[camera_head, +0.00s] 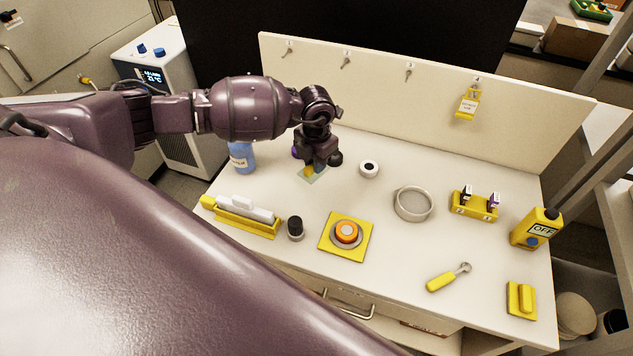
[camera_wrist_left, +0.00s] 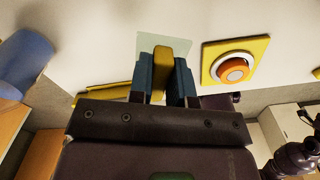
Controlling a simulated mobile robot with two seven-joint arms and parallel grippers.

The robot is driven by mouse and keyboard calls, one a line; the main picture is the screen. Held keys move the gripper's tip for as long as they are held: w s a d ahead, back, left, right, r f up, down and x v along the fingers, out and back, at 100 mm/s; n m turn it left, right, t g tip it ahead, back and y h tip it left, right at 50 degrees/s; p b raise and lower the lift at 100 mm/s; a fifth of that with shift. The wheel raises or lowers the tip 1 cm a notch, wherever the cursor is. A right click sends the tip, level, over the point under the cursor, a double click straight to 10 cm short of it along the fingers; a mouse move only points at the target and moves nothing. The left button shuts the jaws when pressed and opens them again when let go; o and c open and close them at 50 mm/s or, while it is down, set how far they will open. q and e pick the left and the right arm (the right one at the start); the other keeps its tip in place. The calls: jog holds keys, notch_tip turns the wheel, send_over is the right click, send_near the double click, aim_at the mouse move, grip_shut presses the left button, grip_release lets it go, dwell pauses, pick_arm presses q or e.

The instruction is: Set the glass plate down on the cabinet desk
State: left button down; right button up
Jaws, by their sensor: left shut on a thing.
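The glass plate (camera_head: 313,175) is a thin, clear, greenish square with a yellow grip block. My left gripper (camera_head: 315,163) points down at the back left of the white cabinet desk (camera_head: 385,255), over the plate. In the left wrist view, the gripper's blue fingers (camera_wrist_left: 165,72) are shut on the yellow block, and the glass plate (camera_wrist_left: 180,42) reaches out past them. The plate looks roughly flat and close to the desktop; I cannot tell if it touches. The gripper hides part of it. My right gripper is not seen clearly in either view.
A blue bottle (camera_head: 242,157) stands left of the gripper, and a small white round piece (camera_head: 369,169) stands to its right. In front are a yellow holder (camera_head: 245,224), a black-topped knob (camera_head: 295,228) and an orange button on a yellow base (camera_head: 345,248). A metal ring (camera_head: 413,204) stands farther right.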

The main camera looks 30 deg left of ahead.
pick_arm(q)
send_over(316, 191)
notch_tip(316, 191, down, 5)
jog(key=shift+r, duration=0.1)
notch_tip(316, 191, down, 3)
jog(key=shift+f, duration=0.2)
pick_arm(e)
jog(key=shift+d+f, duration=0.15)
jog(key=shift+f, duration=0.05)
pick_arm(q)
jog(key=shift+f, duration=0.15)
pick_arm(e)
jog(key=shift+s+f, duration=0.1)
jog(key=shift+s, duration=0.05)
